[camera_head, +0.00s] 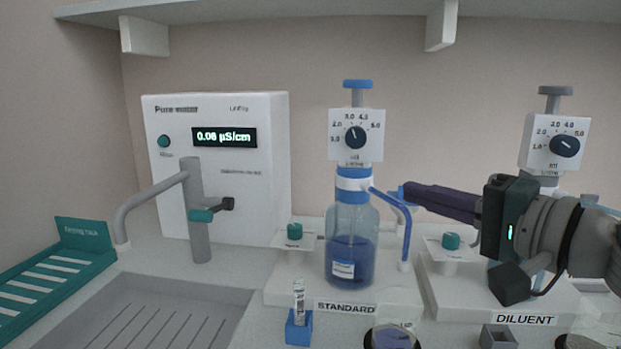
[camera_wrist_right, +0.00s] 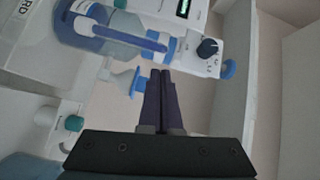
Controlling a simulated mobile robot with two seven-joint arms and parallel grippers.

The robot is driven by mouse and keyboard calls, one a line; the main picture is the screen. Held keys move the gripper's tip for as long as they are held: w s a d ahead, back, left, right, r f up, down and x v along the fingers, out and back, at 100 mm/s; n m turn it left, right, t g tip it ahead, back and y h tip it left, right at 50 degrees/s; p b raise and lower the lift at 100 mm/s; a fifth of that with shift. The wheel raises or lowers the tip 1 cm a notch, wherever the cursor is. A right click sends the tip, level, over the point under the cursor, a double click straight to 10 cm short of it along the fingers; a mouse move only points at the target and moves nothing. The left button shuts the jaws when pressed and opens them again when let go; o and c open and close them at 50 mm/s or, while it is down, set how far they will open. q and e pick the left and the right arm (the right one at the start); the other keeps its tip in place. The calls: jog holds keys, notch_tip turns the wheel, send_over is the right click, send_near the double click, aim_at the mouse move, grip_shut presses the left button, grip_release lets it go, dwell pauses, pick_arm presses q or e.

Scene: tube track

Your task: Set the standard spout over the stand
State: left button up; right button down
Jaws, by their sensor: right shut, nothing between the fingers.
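The standard dispenser (camera_head: 352,240) is a bottle of blue liquid with a blue collar and a dial head. Its blue spout (camera_head: 407,225) leaves the collar to the right and bends down beside the bottle. The spout also shows in the right wrist view (camera_wrist_right: 125,36). The stand (camera_head: 299,326) is a small blue block holding a clear tube, in front and left of the bottle, away from the spout tip. My right gripper (camera_head: 405,190) is shut and empty, its fingertips close by the spout's upper bend; contact is unclear. It also shows in the wrist view (camera_wrist_right: 162,73). My left gripper is not in view.
The diluent dispenser (camera_head: 555,140) stands at right, partly behind my right arm. A grey block (camera_head: 497,336) and a round dish (camera_head: 392,337) sit in front. The water unit (camera_head: 225,160), sink (camera_head: 150,315) and teal rack (camera_head: 50,275) are at left.

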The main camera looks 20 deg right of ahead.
jog(key=shift+a+f, duration=0.15)
jog(key=shift+a, duration=0.5)
jog(key=shift+a+m+h+p, duration=0.3)
jog(key=shift+h+p, duration=0.1)
jog(key=shift+p, duration=0.35)
